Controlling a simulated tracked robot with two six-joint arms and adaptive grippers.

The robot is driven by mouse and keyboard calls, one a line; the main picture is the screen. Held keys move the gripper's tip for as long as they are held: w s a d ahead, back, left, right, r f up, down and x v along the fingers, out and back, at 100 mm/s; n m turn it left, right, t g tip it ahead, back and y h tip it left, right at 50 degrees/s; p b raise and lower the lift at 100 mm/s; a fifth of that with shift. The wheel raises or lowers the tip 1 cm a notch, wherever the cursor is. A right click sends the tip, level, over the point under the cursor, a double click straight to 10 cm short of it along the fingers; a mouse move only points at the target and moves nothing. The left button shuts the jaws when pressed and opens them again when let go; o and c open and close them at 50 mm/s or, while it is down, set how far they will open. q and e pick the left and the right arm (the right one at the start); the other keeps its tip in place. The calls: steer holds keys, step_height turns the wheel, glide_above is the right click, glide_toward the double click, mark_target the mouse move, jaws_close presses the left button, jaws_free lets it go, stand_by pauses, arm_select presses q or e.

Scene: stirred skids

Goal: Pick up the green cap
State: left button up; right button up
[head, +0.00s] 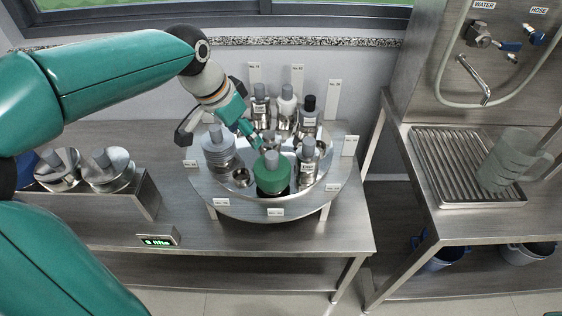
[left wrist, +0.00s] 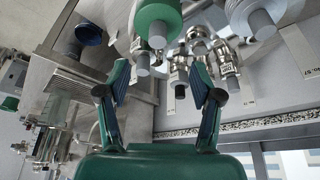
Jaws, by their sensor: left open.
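The green cap (head: 272,172), a ribbed disc with a grey knob on top, sits at the front of a round metal stand (head: 232,202). My left gripper (head: 258,141) is open and empty just behind and above it, and does not touch it as far as I can tell. In the left wrist view the green cap (left wrist: 157,16) is at the top, beyond the open fingers (left wrist: 160,78), with its grey knob pointing toward them. My right gripper is not in view.
A grey ribbed cap (head: 218,150) stands left of the green one. Several metal bottles, one with a black top (head: 307,110), crowd the stand behind and right. Two metal lidded pots (head: 108,172) stand left. A clear jug (head: 510,160) stands on the right counter.

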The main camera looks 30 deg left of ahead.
arm_select(q)
steer(key=r, duration=0.1)
glide_toward(270, 156)
steer(key=x, duration=0.6)
steer(key=shift+s+f+p, duration=0.1)
steer(key=shift+s+p, duration=0.05)
steer(key=shift+p, duration=0.25)
steer(key=shift+f, duration=0.45)
steer(key=x, duration=0.2)
steer(key=p+x, duration=0.1)
steer(key=x, duration=0.1)
steer(key=shift+w+f, duration=0.1)
steer(key=shift+w, duration=0.3)
jaws_close()
